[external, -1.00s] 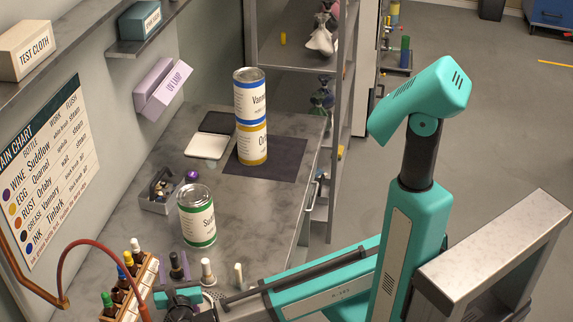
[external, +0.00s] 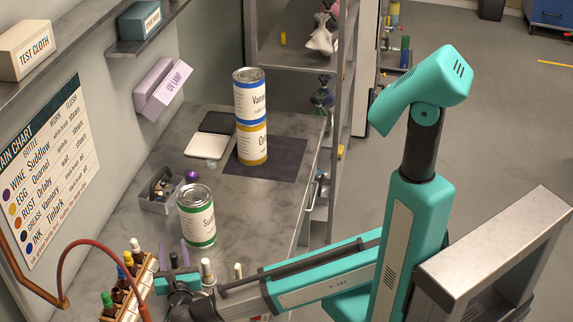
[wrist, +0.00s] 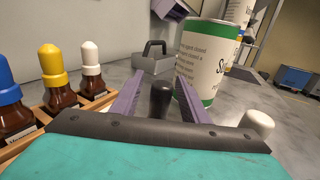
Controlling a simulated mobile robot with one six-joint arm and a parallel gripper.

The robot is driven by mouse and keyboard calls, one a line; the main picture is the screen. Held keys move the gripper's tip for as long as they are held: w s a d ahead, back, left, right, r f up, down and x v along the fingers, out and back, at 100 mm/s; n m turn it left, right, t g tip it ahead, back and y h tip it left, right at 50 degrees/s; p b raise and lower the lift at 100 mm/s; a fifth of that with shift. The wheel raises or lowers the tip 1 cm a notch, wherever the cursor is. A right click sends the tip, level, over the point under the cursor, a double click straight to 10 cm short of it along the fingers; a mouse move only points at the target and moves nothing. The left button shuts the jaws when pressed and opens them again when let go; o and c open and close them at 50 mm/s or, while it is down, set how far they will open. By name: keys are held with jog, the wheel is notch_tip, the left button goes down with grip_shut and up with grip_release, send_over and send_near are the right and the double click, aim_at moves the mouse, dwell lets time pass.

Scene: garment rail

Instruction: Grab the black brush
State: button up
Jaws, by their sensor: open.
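The black brush (external: 174,261) stands upright on the grey bench, in front of the green-banded can. It also shows in the wrist view (wrist: 160,99), where its dark rounded handle rises between the two purple fingers. My gripper (external: 172,249) is open, with one finger on each side of the brush. In the wrist view my gripper (wrist: 158,76) has visible gaps between the handle and both fingers. The lower part of the brush is hidden behind the dark edge of my gripper.
A white-handled brush (external: 207,270) and a cream one (external: 238,271) stand to the right. The green-banded can (external: 197,217) stands just beyond the fingers. A bottle rack (wrist: 92,108) is close on the left. A grey caddy (wrist: 153,64) sits farther back.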

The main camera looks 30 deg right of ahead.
dwell(0.3)
grip_shut()
jog(key=shift+r, duration=0.15)
notch_tip(320, 180, up, 10)
jog(key=b, duration=0.2)
dwell(0.7)
